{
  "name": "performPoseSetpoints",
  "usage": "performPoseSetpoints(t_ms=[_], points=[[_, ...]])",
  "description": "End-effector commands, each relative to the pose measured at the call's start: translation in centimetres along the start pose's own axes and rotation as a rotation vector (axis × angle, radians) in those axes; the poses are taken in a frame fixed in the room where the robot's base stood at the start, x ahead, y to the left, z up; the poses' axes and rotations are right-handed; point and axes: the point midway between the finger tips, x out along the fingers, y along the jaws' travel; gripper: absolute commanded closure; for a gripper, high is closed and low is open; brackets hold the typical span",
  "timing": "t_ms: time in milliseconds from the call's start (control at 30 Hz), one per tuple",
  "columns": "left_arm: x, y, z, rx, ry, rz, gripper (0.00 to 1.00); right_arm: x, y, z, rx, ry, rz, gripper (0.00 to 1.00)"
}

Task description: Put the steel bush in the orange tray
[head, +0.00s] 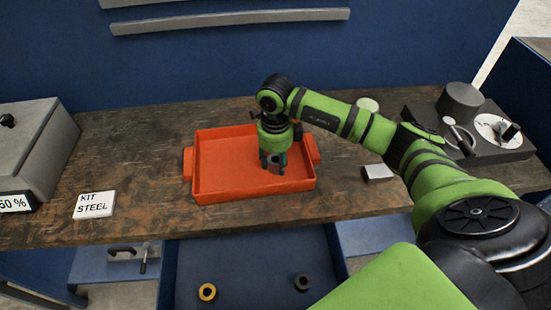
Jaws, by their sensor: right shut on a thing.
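The orange tray (215,186) sits on the wooden bench, left of centre, with a handle at each end. My right gripper (273,163) is over the right part of the tray, pointing down. It is shut on a small grey piece, which looks like the steel bush (274,160). The fingers hide most of it, and I cannot tell whether it touches the tray floor. No other thing shows in the tray. My left gripper is not in view.
A "KIT STEEL" card (95,205) lies left of the tray. A grey block (378,173) and a dark fixture (480,135) stand right.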

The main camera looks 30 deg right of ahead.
Motion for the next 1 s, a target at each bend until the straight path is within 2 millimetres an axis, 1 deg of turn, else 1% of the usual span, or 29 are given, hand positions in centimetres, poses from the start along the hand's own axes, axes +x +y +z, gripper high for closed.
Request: performPoseSetpoints(t_ms=[167, 200, 233, 533, 633, 667, 767, 867, 1000], points=[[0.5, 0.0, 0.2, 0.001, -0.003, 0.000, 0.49, 0.4, 0.0, 0.0, 0.000, -0.001, 0.000, 1.00], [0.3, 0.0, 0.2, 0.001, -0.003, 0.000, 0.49, 0.3, 0.0, 0.0, 0.000, 0.000, 0.000, 0.44], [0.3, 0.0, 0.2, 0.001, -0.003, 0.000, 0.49, 0.3, 0.0, 0.0, 0.000, 0.000, 0.000, 0.37], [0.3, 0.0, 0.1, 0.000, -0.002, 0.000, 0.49, 0.2, 0.0, 0.0, 0.000, 0.000, 0.000, 0.37], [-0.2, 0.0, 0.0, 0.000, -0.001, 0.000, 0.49, -0.3, 0.0, 0.0, 0.000, 0.000, 0.000, 0.37], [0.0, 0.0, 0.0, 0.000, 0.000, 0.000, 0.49, -0.4, -0.1, 0.0, 0.000, -0.001, -0.001, 0.37], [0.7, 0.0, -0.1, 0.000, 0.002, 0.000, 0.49, -1.7, -0.1, 0.1, 0.000, -0.005, -0.004, 0.37], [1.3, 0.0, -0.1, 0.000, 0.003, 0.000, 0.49, -3.7, -0.1, 0.1, 0.000, -0.006, -0.004, 0.37], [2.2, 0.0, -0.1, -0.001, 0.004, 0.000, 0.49, -6.8, -0.1, 0.1, 0.000, -0.006, -0.004, 0.37]])
